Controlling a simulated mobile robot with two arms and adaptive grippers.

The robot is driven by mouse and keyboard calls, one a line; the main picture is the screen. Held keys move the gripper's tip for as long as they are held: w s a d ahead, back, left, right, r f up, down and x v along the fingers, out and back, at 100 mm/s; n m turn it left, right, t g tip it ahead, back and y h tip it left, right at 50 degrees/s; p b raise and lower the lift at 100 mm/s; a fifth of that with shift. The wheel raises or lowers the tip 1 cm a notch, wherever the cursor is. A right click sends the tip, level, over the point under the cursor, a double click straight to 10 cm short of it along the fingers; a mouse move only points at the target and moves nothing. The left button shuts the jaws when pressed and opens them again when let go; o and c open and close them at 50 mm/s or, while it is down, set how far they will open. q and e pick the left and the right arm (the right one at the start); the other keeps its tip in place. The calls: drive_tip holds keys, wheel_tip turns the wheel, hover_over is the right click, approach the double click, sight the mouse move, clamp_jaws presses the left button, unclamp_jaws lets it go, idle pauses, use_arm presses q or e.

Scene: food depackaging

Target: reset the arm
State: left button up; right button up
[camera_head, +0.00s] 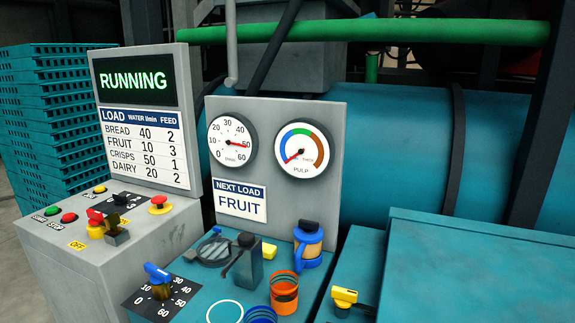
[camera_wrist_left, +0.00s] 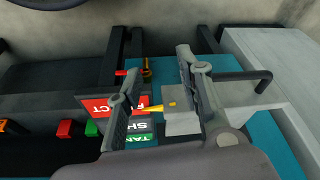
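My left gripper (camera_wrist_left: 160,68) shows in the left wrist view with its two fingers spread wide apart. It looks open, and I see nothing clamped between the fingers. A grey block (camera_wrist_left: 180,117) with a yellow pointer (camera_wrist_left: 153,108) shows between and beyond the fingers, close to the right finger; whether they touch I cannot tell. A red label (camera_wrist_left: 105,106) and a green label (camera_wrist_left: 140,140) lie behind the left finger, partly hidden by it. Neither gripper shows in the head view. My right gripper is in no view.
A grey console (camera_head: 110,245) with buttons and a RUNNING screen (camera_head: 132,80) stands at left. A gauge panel (camera_head: 322,195) reads FRUIT. A black bar (camera_wrist_left: 247,77) juts beside my left gripper.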

use_arm(q)
drive_tip(key=s+f+g+p, duration=0.1)
drive_tip(key=s+f, duration=0.1)
drive_tip(key=f, duration=0.8)
drive_tip(key=s+f, duration=0.2)
drive_tip(key=f, duration=0.9)
drive_tip(key=s+a+f+g+p, duration=0.1)
drive_tip(key=s+a+f, duration=0.2)
drive_tip(key=s+f, duration=0.9)
drive_tip(key=s, duration=0.3)
drive_tip(key=shift+s+f, duration=0.2)
drive_tip(key=shift+s, duration=0.1)
